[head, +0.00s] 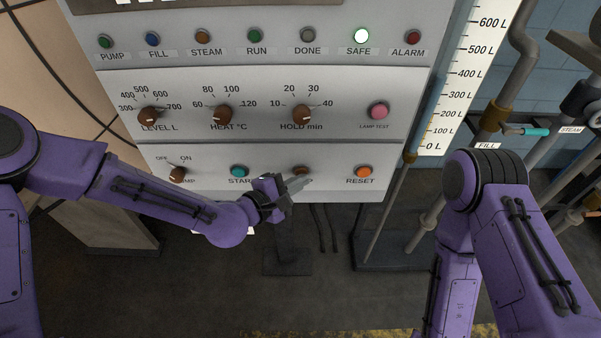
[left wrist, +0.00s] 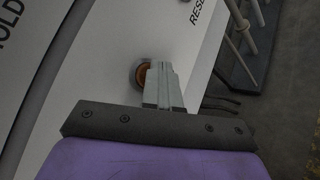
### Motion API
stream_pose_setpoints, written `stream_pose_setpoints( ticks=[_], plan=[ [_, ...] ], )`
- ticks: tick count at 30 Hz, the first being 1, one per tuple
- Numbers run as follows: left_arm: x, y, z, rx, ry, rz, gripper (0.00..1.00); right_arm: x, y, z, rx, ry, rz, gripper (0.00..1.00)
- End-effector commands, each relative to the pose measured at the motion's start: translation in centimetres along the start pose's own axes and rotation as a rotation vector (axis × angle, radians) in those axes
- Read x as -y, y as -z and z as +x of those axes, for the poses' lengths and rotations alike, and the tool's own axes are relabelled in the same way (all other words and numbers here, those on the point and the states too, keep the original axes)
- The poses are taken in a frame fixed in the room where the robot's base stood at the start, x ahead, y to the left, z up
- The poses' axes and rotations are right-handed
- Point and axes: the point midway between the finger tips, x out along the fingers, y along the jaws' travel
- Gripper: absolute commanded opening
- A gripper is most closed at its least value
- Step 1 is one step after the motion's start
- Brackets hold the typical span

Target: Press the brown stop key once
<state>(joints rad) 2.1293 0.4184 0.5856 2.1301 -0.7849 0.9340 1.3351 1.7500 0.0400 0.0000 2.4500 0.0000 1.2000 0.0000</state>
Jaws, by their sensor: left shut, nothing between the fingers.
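The brown stop key (head: 300,169) is a round button on the lower row of the panel, between the start and reset keys. Its label is mostly hidden by my left gripper. My left gripper (head: 304,181) is shut and empty, with its fingertips just in front of and below the key. In the left wrist view the brown key (left wrist: 141,75) shows at the left of the shut fingertips (left wrist: 161,66), partly covered by them. I cannot tell whether they touch. My right arm shows at the right, but its gripper is out of view.
The teal start key (head: 239,171) and orange reset key (head: 364,172) flank the stop key. The pump knob (head: 178,174) is further left. The SAFE lamp (head: 361,36) glows. Pipes and a level scale (head: 455,75) stand to the right of the panel.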

Motion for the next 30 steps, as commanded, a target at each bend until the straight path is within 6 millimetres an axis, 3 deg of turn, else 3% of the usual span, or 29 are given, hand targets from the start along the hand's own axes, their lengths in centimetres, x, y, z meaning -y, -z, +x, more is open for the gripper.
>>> stream_pose_setpoints(
  ticks=[17, 30],
  plan=[
    [0.8, -0.8, -1.2, 0.000, 0.000, 0.000, 0.00, 0.0, 0.1, -0.1, 0.000, 0.000, 0.000, 0.43],
    [3.0, -3.0, -4.1, 0.000, 0.001, -0.001, 0.00, 0.0, 0.0, 0.0, 0.000, 0.000, 0.000, 0.43]
  ],
)
